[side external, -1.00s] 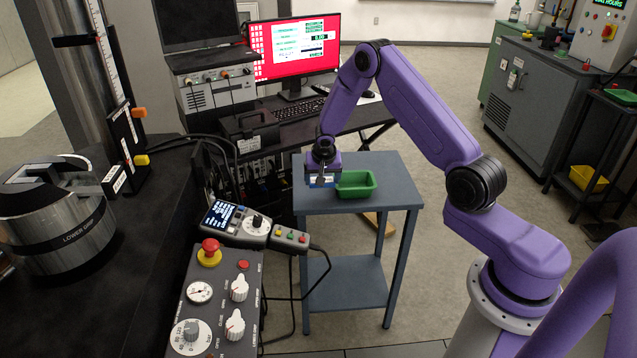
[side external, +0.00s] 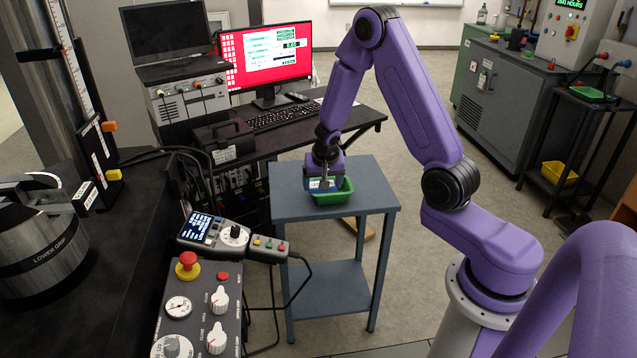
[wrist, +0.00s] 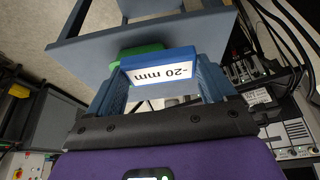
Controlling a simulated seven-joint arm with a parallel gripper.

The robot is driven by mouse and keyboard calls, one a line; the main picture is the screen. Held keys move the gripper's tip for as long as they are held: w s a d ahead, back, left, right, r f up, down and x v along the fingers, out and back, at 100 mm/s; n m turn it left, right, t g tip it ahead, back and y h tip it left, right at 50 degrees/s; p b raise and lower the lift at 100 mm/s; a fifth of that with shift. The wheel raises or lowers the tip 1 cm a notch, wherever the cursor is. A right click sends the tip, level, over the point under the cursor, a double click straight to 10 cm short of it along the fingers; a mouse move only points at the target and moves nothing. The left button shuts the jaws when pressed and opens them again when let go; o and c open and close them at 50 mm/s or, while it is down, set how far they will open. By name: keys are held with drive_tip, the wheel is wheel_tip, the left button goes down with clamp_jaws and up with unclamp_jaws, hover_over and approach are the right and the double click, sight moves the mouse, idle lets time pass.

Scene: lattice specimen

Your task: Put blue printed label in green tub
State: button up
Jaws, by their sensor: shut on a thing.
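The blue printed label (wrist: 160,68), a blue block with a white face reading "-20 mm", is held between the fingers of my gripper (wrist: 162,82) in the wrist view. In the side external view, my gripper (side external: 322,188) is over the green tub (side external: 345,190), with the label (side external: 319,185) at its tip. The tub stands on the small grey-blue table (side external: 290,207). In the wrist view the tub (wrist: 128,54) shows only in part behind the label. I cannot tell whether the label is above the rim or below it.
The tabletop around the tub is clear. A desk with a keyboard (side external: 270,117) and red-screened monitor (side external: 266,55) stands behind. A control panel (side external: 200,310) and a pendant (side external: 230,236) are at the front left. A yellow bin (side external: 559,174) is far right.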

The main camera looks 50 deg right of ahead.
drive_tip(key=shift+w+d+f, duration=0.75)
drive_tip(key=shift+d+f, duration=0.35)
drive_tip(key=shift+d, duration=0.8)
drive_tip(key=shift+w+d+f, duration=0.75)
drive_tip(key=shift+d+f, duration=0.4)
drive_tip(key=shift+d, duration=0.8)
drive_tip(key=shift+w+d+f, duration=0.75)
drive_tip(key=shift+d+f, duration=0.35)
drive_tip(key=shift+d, duration=0.8)
drive_tip(key=o, duration=0.8)
drive_tip(key=shift+o, duration=0.2)
drive_tip(key=shift+r, duration=0.1)
drive_tip(key=shift+r, duration=2.4)
